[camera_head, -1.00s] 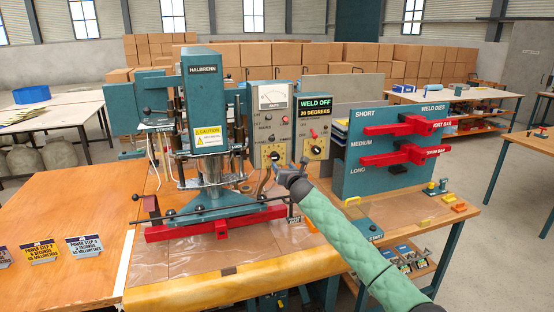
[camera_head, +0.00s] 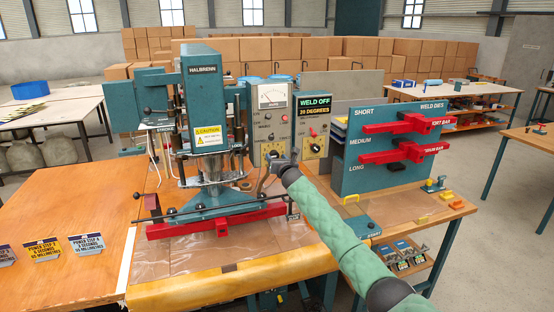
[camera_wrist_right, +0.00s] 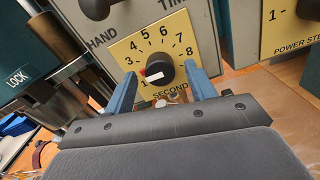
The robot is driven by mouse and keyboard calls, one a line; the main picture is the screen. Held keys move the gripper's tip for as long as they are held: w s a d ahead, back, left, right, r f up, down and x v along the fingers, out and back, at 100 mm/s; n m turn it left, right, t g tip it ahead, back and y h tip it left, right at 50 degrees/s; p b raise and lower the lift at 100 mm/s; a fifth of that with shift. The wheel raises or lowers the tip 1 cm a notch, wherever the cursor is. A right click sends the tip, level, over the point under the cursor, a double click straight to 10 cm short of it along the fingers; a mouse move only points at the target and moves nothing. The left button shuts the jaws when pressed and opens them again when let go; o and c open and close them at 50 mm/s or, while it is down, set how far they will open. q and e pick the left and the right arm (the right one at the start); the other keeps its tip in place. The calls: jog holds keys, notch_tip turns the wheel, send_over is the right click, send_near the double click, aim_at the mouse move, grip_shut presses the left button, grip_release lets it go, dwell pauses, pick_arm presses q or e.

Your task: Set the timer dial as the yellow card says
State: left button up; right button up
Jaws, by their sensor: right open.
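The timer dial (camera_wrist_right: 160,70) is a black knob on a yellow plate numbered up to 8, marked SECONDS. Its red mark points left, near the low numbers; the exact setting is hard to tell. My right gripper (camera_wrist_right: 164,80) is open, with one blue finger on each side of the knob's lower part; I cannot tell whether they touch it. In the head view my right gripper (camera_head: 272,165) hides much of the timer plate. The yellow card (camera_head: 43,250) stands on the bench at left; it mentions a power step, seconds and millimetres, but its figures are blurred. My left gripper is not in view.
The power step dial (camera_head: 314,145) is just right of the timer. The press (camera_head: 205,100) stands left of my gripper, with a red bar (camera_head: 225,220) at its base. The die board (camera_head: 395,150) stands to the right. Blue (camera_head: 87,244) and purple cards flank the yellow one.

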jog(key=c, duration=1)
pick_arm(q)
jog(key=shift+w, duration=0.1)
pick_arm(e)
jog(key=shift+m, duration=0.3)
